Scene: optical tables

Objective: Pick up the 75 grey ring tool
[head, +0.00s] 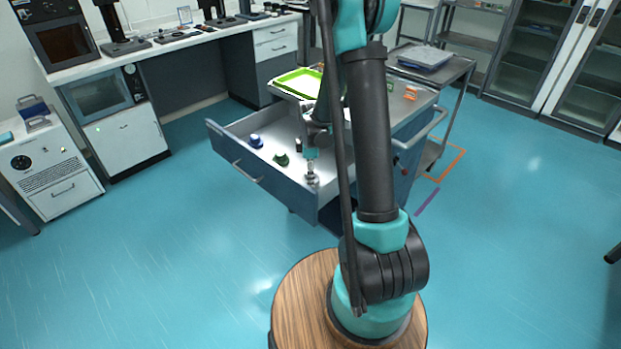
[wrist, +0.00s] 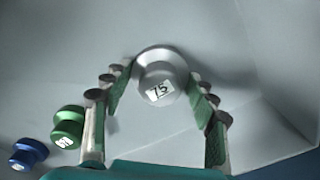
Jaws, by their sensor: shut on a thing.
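The 75 grey ring tool (wrist: 160,84) is a round grey piece with a white "75" label, inside the open drawer. In the wrist view it sits between the two green-padded fingers of my gripper (wrist: 160,100), which is shut on it. In the head view my gripper (head: 311,168) points down into the drawer with the grey tool (head: 312,180) at its tip. I cannot tell whether the tool touches the drawer floor.
The open drawer (head: 237,166) also holds a green tool (head: 282,159) and a blue tool (head: 256,141); both show left of my gripper in the wrist view. The drawer walls stand close around. A green tray (head: 298,82) lies on the cart top behind.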

